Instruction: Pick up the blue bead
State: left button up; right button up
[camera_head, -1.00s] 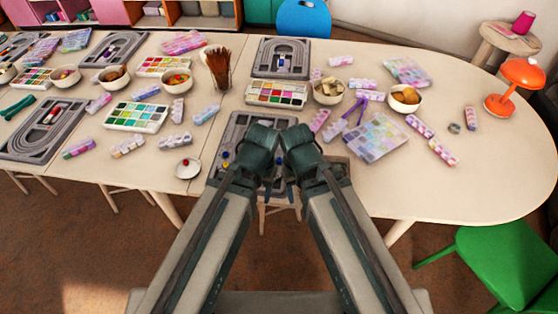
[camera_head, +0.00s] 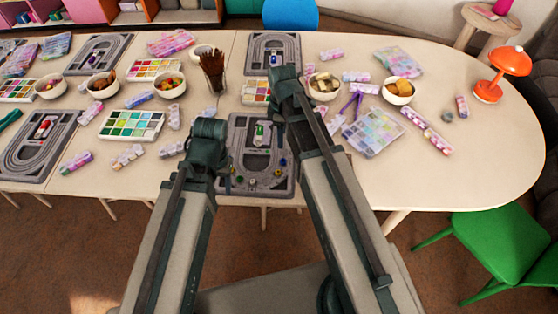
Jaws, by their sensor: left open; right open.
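The grey bead board (camera_head: 233,124) lies at the table's front edge, between my two arms. A small blue bead (camera_head: 283,162) sits on its right side. Yellow and dark green beads (camera_head: 253,181) lie near its front edge. My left gripper (camera_head: 207,143) is open, just left of the board. My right gripper (camera_head: 284,92) is open over the board's far right part, beyond the blue bead, and hides that corner. The fingertips of both grippers are largely hidden behind their own bodies. Neither is seen holding anything.
A second bead board (camera_head: 272,38) lies behind, and another (camera_head: 45,160) at left. Paint palettes (camera_head: 132,125), bowls (camera_head: 324,86) and a brush cup (camera_head: 213,72) crowd the table. An orange lamp (camera_head: 511,61) stands right. The table's right front is clear.

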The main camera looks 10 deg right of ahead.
jog(key=b, duration=0.8)
send_near(283, 158)
jog(key=shift+s+a+f, duration=0.3)
jog(key=shift+s+f, duration=0.2)
jog(key=shift+s, duration=0.05)
jog(key=shift+s+a+f, duration=0.3)
jog(key=shift+s+f, duration=0.15)
jog(key=shift+s, duration=0.1)
jog(key=f+b, duration=0.1)
jog(key=b, duration=0.1)
jog(key=f+b, duration=0.1)
jog(key=f, duration=0.1)
jog(key=f+b, duration=0.2)
jog(key=shift+d+f+b, duration=0.1)
jog(key=shift+d+b, duration=0.2)
jog(key=shift+d, duration=0.05)
grip_shut()
